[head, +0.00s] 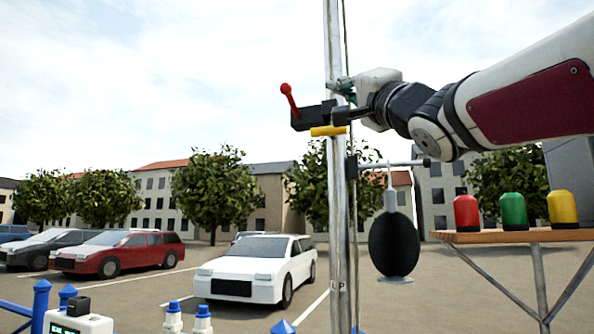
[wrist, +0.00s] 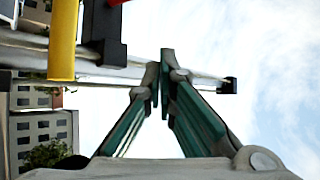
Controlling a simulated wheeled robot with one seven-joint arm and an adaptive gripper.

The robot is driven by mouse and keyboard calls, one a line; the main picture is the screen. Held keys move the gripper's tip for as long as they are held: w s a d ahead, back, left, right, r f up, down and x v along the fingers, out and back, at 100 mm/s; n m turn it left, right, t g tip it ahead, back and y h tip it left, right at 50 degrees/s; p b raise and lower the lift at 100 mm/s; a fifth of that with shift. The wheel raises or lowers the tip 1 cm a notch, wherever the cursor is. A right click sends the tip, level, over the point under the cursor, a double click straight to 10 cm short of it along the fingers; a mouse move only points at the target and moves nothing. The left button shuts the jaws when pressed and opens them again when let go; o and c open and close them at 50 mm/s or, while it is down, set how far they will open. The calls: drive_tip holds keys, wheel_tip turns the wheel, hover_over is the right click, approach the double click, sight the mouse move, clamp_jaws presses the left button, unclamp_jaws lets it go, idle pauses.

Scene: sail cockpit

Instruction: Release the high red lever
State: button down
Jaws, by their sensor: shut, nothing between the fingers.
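The red lever (head: 290,99) has a round knob and stands up from a black block (head: 310,117) on the tall metal mast (head: 337,220). It leans a little to the left. A yellow bar (head: 328,131) sits under the block. In the wrist view, the yellow bar (wrist: 62,40) and black block (wrist: 105,30) are at the upper left, and only a sliver of red (wrist: 117,1) shows at the top edge. My gripper (head: 338,87) is at the mast, right of the lever and apart from it. Its teal fingers (wrist: 160,78) are shut and empty in the wrist view.
A thin rope runs beside the mast. A dark oval object (head: 393,245) hangs from a horizontal rod (head: 390,163) below my arm. A wooden shelf (head: 515,236) at the right holds red, green and yellow domed pieces. Open sky lies left of the lever.

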sight(292, 102)
drive_tip(key=w+a+r, duration=0.3)
drive_tip(key=w+a, duration=0.2)
drive_tip(key=a, duration=0.1)
drive_tip(key=shift+w+p, duration=0.3)
drive_tip(key=shift+p, duration=0.1)
idle(0.3)
drive_tip(key=shift+a, duration=0.1)
drive_tip(key=shift+f+n+y+b, duration=0.25)
drive_tip(key=shift+n+y+b, duration=0.25)
drive_tip(key=shift+b, duration=0.1)
